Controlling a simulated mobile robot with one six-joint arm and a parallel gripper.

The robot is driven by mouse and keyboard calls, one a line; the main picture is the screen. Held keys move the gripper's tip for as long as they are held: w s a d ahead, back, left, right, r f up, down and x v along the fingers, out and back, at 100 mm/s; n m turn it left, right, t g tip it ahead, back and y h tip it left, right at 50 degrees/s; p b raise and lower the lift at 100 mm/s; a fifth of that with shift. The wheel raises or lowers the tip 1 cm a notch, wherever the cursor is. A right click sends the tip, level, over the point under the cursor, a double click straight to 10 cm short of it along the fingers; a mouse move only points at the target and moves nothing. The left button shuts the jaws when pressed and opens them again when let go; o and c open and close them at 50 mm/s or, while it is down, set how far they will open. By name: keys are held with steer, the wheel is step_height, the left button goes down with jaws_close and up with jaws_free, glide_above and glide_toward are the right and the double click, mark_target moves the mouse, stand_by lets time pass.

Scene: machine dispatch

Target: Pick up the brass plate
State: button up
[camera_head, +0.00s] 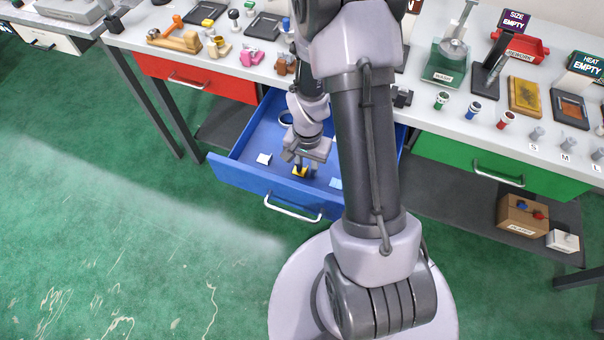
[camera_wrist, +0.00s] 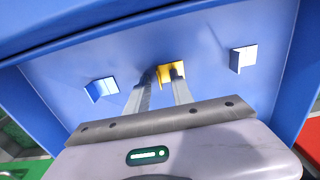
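The brass plate (camera_head: 300,172) is a small yellow bent piece on the floor of the open blue drawer (camera_head: 235,172). In the wrist view the brass plate (camera_wrist: 168,72) lies at the fingertips. My gripper (camera_head: 299,165) points down into the drawer, right over the plate. In the wrist view my gripper (camera_wrist: 163,74) has its two fingers apart, with a gap between them. The right fingertip covers part of the plate. Whether the fingers touch the plate, I cannot tell.
A white plate (camera_head: 264,158) and a light blue plate (camera_head: 336,183) lie nearby in the drawer. The drawer's walls surround my gripper. The crowded worktable (camera_head: 450,122) stands above and behind.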

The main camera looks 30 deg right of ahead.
steer(key=shift+c, duration=0.2)
steer(key=shift+r, duration=0.1)
jaws_close()
stand_by(1.1)
